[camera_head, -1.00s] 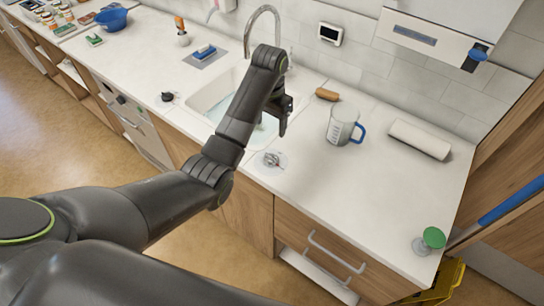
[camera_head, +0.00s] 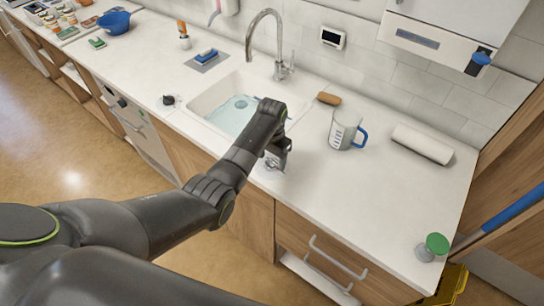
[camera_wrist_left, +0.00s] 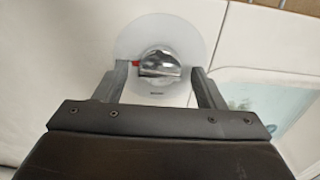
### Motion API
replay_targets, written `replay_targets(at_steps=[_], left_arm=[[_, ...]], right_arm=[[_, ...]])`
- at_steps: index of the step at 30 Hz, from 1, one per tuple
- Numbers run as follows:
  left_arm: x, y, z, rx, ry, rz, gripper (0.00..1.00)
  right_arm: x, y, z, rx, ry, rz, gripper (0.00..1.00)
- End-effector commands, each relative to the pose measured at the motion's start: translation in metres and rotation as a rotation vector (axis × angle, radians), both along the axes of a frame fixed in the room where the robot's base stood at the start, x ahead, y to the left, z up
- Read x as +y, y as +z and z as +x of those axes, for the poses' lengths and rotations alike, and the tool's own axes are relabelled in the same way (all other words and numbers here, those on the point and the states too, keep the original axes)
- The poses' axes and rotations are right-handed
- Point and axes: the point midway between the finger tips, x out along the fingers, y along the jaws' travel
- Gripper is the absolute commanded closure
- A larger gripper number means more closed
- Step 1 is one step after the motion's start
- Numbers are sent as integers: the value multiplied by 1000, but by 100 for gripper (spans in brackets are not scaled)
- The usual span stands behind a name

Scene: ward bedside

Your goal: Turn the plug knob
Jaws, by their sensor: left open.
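The plug knob (camera_wrist_left: 161,66) is a shiny metal knob on a round pale plate with a small red mark at its left, seen in the left wrist view. My left gripper (camera_wrist_left: 159,80) is open, one finger on each side of the knob, with gaps between. I cannot tell how high the fingertips are above the counter. In the head view my left gripper (camera_head: 277,158) is over the counter in front of the sink and hides most of the knob. The sink (camera_head: 232,104) holds clear bluish water. My right gripper is not in view.
A black knob (camera_head: 168,100) sits left of the sink. A tall faucet (camera_head: 266,40) rises behind the sink.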

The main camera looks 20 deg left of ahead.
Motion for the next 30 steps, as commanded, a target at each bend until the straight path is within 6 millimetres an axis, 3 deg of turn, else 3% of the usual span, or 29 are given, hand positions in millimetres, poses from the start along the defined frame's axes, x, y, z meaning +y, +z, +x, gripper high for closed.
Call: replay_targets(at_steps=[8, 18, 30], left_arm=[[0, -1, 0, 0, 0, 0, 36], [0, -1, 0, 0, 0, 0, 81], [0, 1, 0, -1, 78, 0, 81]], right_arm=[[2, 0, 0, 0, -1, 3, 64], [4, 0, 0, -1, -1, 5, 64], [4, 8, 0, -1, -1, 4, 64]])
